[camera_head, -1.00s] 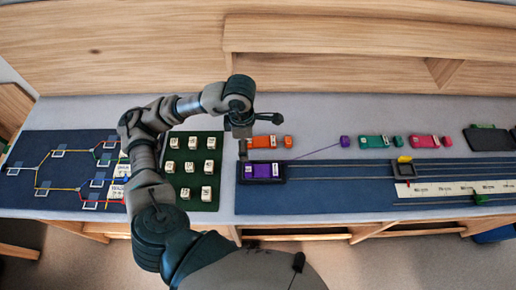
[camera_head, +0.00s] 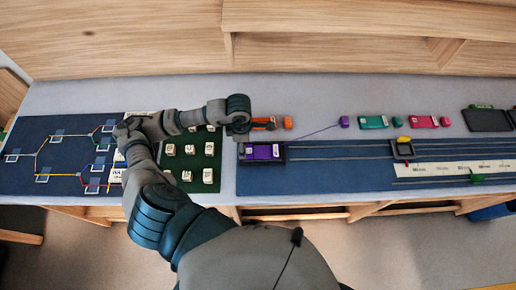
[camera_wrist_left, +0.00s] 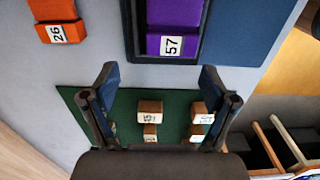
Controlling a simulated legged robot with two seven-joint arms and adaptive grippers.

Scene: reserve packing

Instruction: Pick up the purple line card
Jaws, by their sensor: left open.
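The purple line card (camera_head: 264,152) is a purple block with a white label. It lies in a black tray (camera_head: 285,152) at the left end of the blue track board. In the left wrist view the purple card (camera_wrist_left: 170,15) shows the number 57 and sits ahead of the fingers, its far part cut off by the frame edge. My left gripper (camera_wrist_left: 158,82) is open and empty, above the green mat, apart from the card. In the head view the left gripper (camera_head: 243,132) is partly hidden by its own arm, beside the tray's upper left. My right gripper is out of view.
An orange card (camera_wrist_left: 55,12) lies beside the tray. Teal (camera_head: 374,122) and pink (camera_head: 423,121) cards stand farther right. A green mat (camera_head: 178,190) with several cream tiles lies left. A thin purple line runs to a small purple block (camera_head: 345,122).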

